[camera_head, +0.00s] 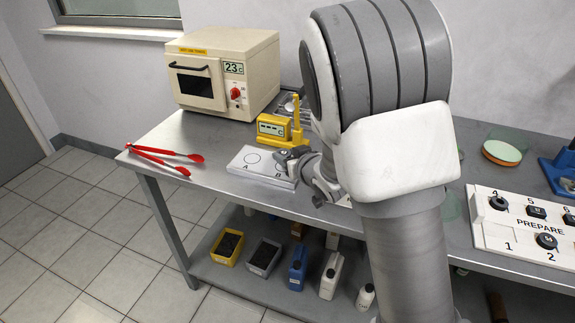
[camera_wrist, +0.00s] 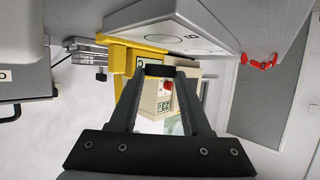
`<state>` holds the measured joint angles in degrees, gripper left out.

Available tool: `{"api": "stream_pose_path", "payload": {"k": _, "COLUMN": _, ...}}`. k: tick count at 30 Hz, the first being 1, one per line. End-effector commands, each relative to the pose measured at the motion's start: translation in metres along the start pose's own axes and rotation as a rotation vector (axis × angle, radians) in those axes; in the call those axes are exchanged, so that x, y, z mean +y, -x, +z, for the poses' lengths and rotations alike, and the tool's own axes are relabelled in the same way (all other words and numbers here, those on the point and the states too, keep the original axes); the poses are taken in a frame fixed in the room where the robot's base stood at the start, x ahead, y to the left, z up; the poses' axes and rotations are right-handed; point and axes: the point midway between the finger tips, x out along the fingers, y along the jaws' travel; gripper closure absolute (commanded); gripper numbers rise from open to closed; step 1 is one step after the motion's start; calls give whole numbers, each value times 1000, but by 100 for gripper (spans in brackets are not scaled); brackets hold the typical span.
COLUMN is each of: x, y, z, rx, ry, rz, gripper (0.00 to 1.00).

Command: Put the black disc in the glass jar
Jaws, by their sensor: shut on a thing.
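My gripper (camera_head: 287,156) is low over the white board with circles A and B (camera_head: 246,172), near circle B. In the wrist view my gripper's two fingers (camera_wrist: 160,74) are shut on a small black disc (camera_wrist: 160,70) at their tips. The disc is seen edge-on there, beside the board (camera_wrist: 150,20). In the head view I cannot make the disc out clearly. A greenish see-through shape (camera_head: 452,206), perhaps the glass jar, is partly hidden behind my arm.
A yellow gauge stand (camera_head: 273,128) stands just behind the board. A cream oven (camera_head: 225,72) is at the back left, and red tongs (camera_head: 165,156) lie at the left edge. A white PREPARE panel (camera_head: 515,250) with several dark pieces is at right. Bins and bottles fill the lower shelf.

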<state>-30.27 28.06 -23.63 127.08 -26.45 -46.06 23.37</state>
Motion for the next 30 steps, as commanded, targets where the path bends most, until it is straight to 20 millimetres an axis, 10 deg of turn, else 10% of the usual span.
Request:
{"api": "stream_pose_path", "payload": {"k": 18, "x": 0, "y": -12, "z": 30, "rx": 0, "ry": 1, "rz": 0, "gripper": 100}}
{"api": "stream_pose_path", "payload": {"k": 19, "x": 0, "y": -12, "z": 29, "rx": -1, "ry": 1, "rz": -1, "gripper": 47}}
{"api": "stream_pose_path", "payload": {"k": 23, "x": 0, "y": -11, "z": 29, "rx": -1, "ry": 1, "rz": -1, "gripper": 24}}
{"api": "stream_pose_path", "payload": {"k": 30, "x": 0, "y": -11, "z": 29, "rx": -1, "ry": 1, "rz": -1, "gripper": 22}}
